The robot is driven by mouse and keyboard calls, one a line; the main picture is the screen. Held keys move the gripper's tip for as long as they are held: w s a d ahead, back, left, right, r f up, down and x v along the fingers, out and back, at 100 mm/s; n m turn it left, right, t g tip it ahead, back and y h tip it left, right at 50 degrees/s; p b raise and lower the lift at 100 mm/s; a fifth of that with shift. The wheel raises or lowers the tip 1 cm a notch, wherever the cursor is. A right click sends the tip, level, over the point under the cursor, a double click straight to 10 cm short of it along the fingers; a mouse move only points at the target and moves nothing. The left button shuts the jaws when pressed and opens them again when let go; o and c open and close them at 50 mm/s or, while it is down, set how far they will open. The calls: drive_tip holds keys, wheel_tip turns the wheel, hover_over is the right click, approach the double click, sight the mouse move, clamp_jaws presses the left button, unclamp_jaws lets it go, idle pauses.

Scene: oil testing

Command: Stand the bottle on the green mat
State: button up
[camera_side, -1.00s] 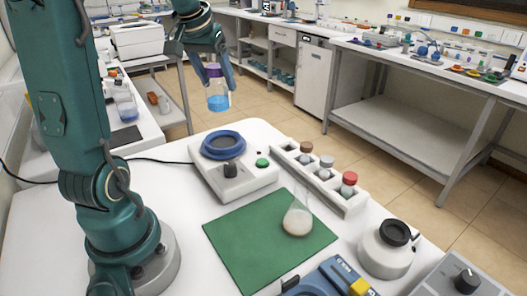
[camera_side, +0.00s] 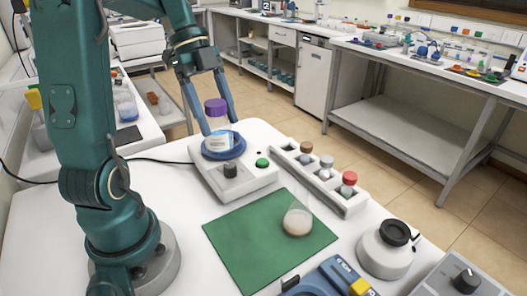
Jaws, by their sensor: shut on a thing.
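The bottle (camera_side: 217,138) is clear with a purple cap, a pale label and blue liquid. It is upright at the round blue top of the white mixer (camera_side: 232,182); I cannot tell whether it touches that top. My gripper (camera_side: 219,120) reaches down with one finger on each side of the bottle and is shut on it. The green mat (camera_side: 250,250) lies flat on the white table in front of the mixer. A conical flask (camera_side: 298,218) with pale liquid stands on the mat's right part. The mat's left and front parts are bare.
A white rack (camera_side: 315,175) with brown, grey and red-capped vials stands behind the mat. A round white device with a black top (camera_side: 385,248) is to the right. A blue device (camera_side: 333,280) is at the mat's front right.

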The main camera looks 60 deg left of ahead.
drive_tip(key=s+d+m+g+y, duration=0.1)
drive_tip(key=s+d+m+g, duration=0.25)
drive_tip(key=d+m, duration=0.55)
drive_tip(key=m, duration=0.3)
hover_over(258, 263)
drive_tip(key=shift+g, duration=0.45)
drive_tip(key=shift+f, duration=5.9)
drive_tip(key=o, duration=1.5)
drive_tip(key=shift+f, duration=0.15)
